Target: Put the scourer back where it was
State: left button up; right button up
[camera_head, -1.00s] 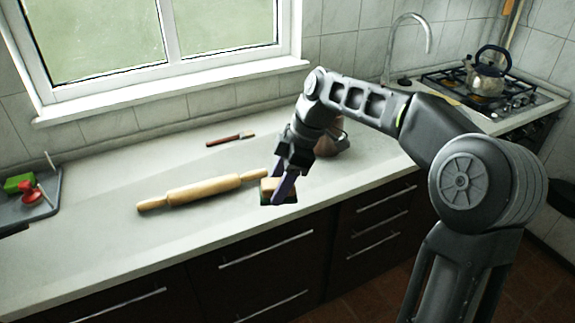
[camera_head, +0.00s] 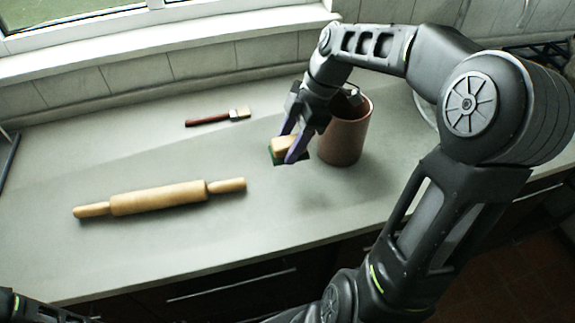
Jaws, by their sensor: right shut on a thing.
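The scourer (camera_head: 283,147), a small block with a tan upper part and a dark green lower part, is between the purple-lined fingers of my right gripper (camera_head: 289,149). The gripper is shut on it. The scourer is over the counter, just left of the brown pot; I cannot tell whether it touches the counter. One finger hides part of it. My left gripper is not in view; only a piece of my left arm shows at the bottom left corner.
A brown pot (camera_head: 346,137) with something inside stands right of my right gripper. A wooden rolling pin (camera_head: 160,198) lies on the left of the counter (camera_head: 300,222). A brush with a red handle (camera_head: 208,119) lies behind. The counter between rolling pin and front edge is clear.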

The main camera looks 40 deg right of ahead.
jog(key=shift+s+a+r, duration=0.2)
jog(key=shift+s+a, duration=0.05)
jog(key=shift+a, duration=0.1)
jog(key=shift+d+f, duration=0.15)
jog(key=shift+f, duration=0.45)
notch_tip(320, 180, down, 5)
jog(key=shift+f+p, duration=0.1)
jog(key=shift+p, duration=0.3)
jog(key=shift+f, duration=0.1)
notch_tip(320, 180, down, 3)
jog(key=shift+p, duration=0.3)
jog(key=shift+f, duration=0.3)
